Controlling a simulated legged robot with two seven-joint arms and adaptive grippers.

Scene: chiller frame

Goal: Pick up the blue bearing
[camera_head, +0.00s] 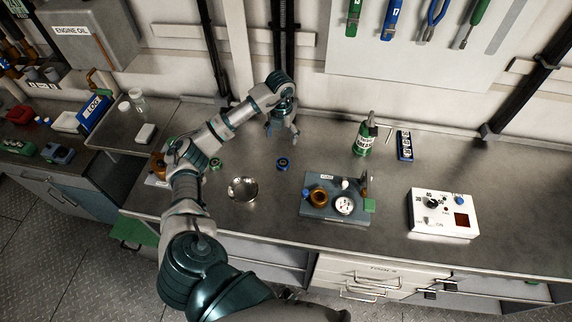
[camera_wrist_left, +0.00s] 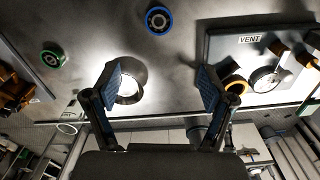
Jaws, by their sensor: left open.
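The blue bearing (camera_head: 283,164) lies flat on the grey bench top, between the metal bowl and the grey fixture. It also shows in the left wrist view (camera_wrist_left: 158,19), at the top middle, beyond the fingertips. My left gripper (camera_head: 282,130) is above the bench, farther back than the bearing and apart from it, with its fingers pointing down. In the left wrist view its two fingers (camera_wrist_left: 160,84) are spread wide with nothing between them held. My right gripper is not in view.
A green bearing (camera_head: 215,163) and a shiny metal bowl (camera_head: 243,189) lie left of the blue bearing. The grey fixture (camera_head: 330,211) with several parts stands right of it. A control box (camera_head: 443,213) and green bottle (camera_head: 363,137) are farther right. Bench around the blue bearing is clear.

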